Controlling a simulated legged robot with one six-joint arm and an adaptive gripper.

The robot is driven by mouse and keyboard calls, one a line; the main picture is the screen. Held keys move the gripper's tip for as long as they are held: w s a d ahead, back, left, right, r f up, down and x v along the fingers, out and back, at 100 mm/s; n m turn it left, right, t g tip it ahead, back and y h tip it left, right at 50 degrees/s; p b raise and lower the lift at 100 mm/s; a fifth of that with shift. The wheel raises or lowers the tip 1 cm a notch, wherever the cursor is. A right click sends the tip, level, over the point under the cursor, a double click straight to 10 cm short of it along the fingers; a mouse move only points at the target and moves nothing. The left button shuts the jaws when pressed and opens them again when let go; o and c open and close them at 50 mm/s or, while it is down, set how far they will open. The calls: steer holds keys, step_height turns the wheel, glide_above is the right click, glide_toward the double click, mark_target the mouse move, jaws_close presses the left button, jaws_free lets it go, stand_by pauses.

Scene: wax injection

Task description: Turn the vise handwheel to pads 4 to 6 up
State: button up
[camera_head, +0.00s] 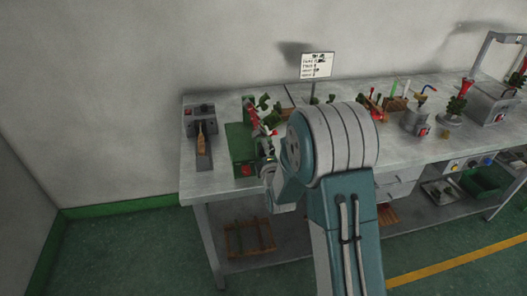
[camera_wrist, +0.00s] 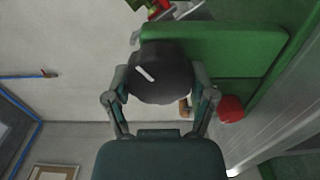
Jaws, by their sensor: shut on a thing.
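The vise handwheel (camera_wrist: 160,78) is a dark round knob with a white mark line, in the upper middle of the wrist view. The line slants from upper left to lower right. My gripper (camera_wrist: 162,94) is shut on it, with one finger on each side of the rim. The green vise body (camera_wrist: 225,45) lies behind and to the right of the knob; it also shows in the head view (camera_head: 240,145). A red button (camera_wrist: 230,108) sits close to the right finger. In the head view, my arm hides the knob, and pad numbers cannot be read.
The grey bench (camera_head: 215,185) runs along the wall. A small grey device (camera_head: 202,145) with a brown-handled tool stands left of the vise. A sign (camera_head: 317,65) stands behind. Several tools, a pot (camera_head: 416,122) and a framed machine (camera_head: 495,95) stand to the right.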

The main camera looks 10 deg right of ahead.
steer(key=shift+s+d+f+m, duration=0.1)
steer(key=shift+d+m, duration=0.05)
steer(key=shift+m, duration=1.45)
steer(key=shift+d+f+m, duration=0.1)
steer(key=shift+m, duration=10.9)
steer(key=o, duration=1)
steer(key=shift+o, duration=0.2)
steer(key=shift+r, duration=0.2)
